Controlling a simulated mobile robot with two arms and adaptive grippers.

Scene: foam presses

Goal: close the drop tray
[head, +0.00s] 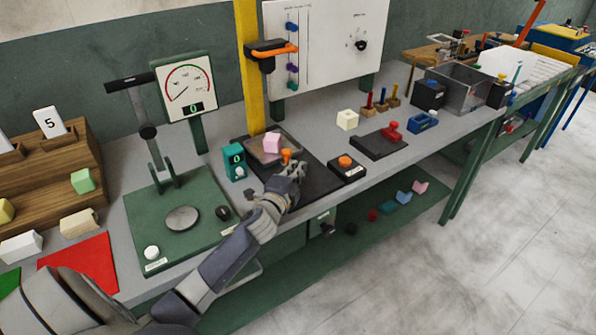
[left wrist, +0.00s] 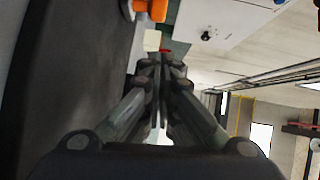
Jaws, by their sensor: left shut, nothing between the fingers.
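The drop tray, as far as I can tell, is the brownish flat plate (head: 258,157) at the foot of the yellow column, with a pink block (head: 272,143) on it. An orange knob (head: 286,155) stands at its right side. A dark base (head: 312,187) lies under and in front of it. My left gripper (head: 295,168) is shut and empty, just in front of and right of the orange knob. Whether it touches the knob is unclear. In the left wrist view the shut fingers (left wrist: 160,62) point away from the camera, beside a dark surface. My right gripper is not in view.
A black box with an orange button (head: 345,161) stands close to the right of my gripper. A teal counter box (head: 235,163) stands left of the plate. A green press (head: 180,217) is farther left. A cream block (head: 347,119) and red-handled tool (head: 390,131) stand farther right.

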